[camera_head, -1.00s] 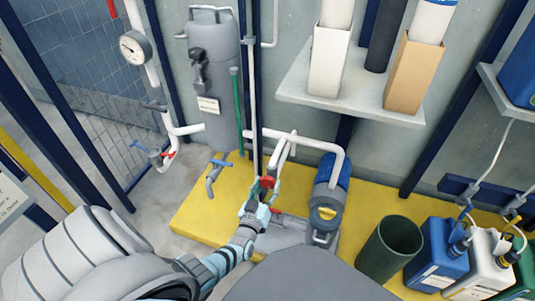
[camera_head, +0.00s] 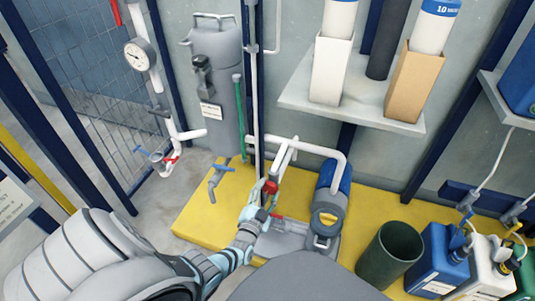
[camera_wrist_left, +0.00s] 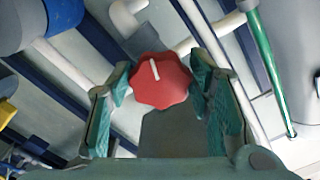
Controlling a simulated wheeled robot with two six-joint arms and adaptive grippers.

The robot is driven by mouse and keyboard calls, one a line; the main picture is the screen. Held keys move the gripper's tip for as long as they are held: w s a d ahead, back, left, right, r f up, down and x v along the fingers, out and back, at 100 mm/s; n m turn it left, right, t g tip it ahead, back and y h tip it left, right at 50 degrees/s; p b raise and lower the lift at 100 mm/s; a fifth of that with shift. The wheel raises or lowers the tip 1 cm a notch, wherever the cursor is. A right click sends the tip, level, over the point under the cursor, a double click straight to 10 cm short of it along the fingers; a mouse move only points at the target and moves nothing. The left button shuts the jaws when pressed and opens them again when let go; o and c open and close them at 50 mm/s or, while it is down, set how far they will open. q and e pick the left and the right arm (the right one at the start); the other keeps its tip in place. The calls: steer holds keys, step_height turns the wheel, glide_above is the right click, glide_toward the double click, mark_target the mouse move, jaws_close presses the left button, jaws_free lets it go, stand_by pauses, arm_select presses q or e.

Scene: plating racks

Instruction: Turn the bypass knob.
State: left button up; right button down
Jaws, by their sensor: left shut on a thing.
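The bypass knob is a red, lobed knob (camera_head: 270,187) on the white pipework beside the blue and grey pump (camera_head: 329,200). In the left wrist view the red knob (camera_wrist_left: 160,81) sits between my two fingers, with a white pointer line on its face. That line stands nearly upright in the picture, its top leaning slightly left. My left gripper (camera_head: 263,208) reaches the knob from the front and is shut on it; its green finger pads (camera_wrist_left: 167,95) lie on either side. My right gripper is not in view.
A grey tank (camera_head: 215,85) and white pipes stand behind. A dark green bin (camera_head: 390,255) and several canisters stand right. A shelf (camera_head: 350,110) with filter boxes is above.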

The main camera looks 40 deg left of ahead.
arm_select(q)
steer(key=m, duration=0.3)
steer(key=shift+m, duration=1.3)
steer(key=shift+a, duration=0.1)
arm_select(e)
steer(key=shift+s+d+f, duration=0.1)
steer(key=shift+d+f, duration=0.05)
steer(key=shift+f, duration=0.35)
arm_select(q)
steer(key=shift+m+p, duration=0.3)
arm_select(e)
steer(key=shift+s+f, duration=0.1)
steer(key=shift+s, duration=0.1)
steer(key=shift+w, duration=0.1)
arm_select(q)
steer(key=o, duration=1.1)
steer(key=shift+r, duration=0.1)
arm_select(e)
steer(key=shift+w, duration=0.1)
arm_select(q)
steer(key=shift+o, duration=0.2)
steer(key=shift+s, duration=0.1)
